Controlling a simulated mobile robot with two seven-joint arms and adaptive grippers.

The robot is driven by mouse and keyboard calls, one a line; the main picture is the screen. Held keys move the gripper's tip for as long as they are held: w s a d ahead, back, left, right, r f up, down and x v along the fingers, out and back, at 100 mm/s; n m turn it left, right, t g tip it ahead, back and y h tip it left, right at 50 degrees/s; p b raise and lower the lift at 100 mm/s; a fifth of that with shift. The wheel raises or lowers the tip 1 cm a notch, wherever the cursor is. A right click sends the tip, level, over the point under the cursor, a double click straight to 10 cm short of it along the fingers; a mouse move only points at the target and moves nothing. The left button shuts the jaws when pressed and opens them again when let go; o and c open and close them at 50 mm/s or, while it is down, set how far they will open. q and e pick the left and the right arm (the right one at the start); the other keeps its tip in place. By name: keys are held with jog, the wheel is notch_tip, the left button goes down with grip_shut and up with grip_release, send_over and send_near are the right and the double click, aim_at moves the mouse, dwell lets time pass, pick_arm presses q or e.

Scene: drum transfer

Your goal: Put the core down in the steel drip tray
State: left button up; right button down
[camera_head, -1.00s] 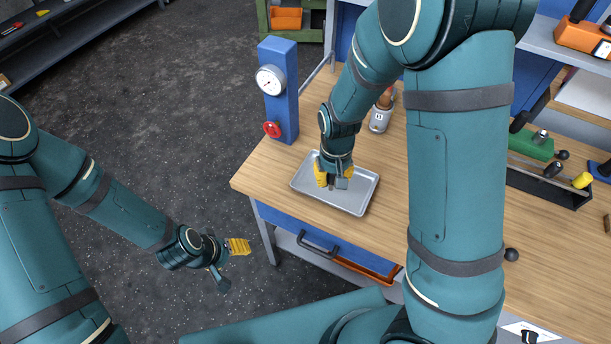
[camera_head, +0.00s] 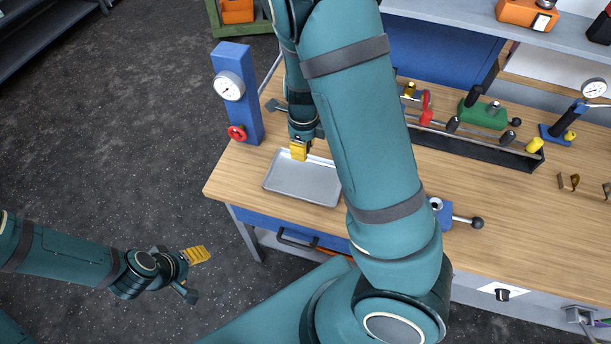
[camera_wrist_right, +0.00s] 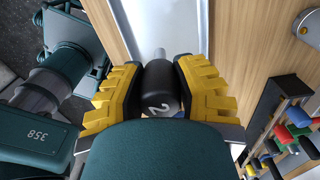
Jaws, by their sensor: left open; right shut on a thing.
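The core (camera_wrist_right: 160,90) is a black cylinder marked 2 with a pale metal stem. In the right wrist view it sits between the yellow fingers of my right gripper (camera_wrist_right: 158,92), which is shut on it. In the head view my right gripper (camera_head: 299,151) is at the far edge of the steel drip tray (camera_head: 295,184), with the core not distinguishable there. The tray is a shallow grey rectangle on the bench, its right end hidden by my arm. It also shows beyond the core in the right wrist view (camera_wrist_right: 185,22). My left gripper (camera_head: 192,273) is open and empty over the floor.
A blue post with a gauge (camera_head: 237,95) and red knob stands left of the tray. To the right are a black rack (camera_head: 480,150) with coloured handles and a blue fixture (camera_head: 440,212) with a ball lever. Bare wooden bench top (camera_head: 520,215) lies at the right.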

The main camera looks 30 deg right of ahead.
jog(key=shift+d+r+m, duration=0.1)
jog(key=shift+d+m, duration=0.25)
jog(key=shift+m, duration=0.65)
jog(key=b, duration=0.2)
send_over(306, 179)
notch_tip(306, 179, down, 5)
jog(key=shift+w+f+b, duration=0.15)
jog(key=shift+f+b, duration=0.55)
jog(key=shift+f, duration=1.75)
jog(key=shift+f, duration=0.15)
jog(key=c, duration=0.7)
grip_release()
jog(key=shift+c, duration=0.2)
notch_tip(306, 179, up, 12)
jog(key=p, duration=0.4)
jog(key=shift+r, duration=0.2)
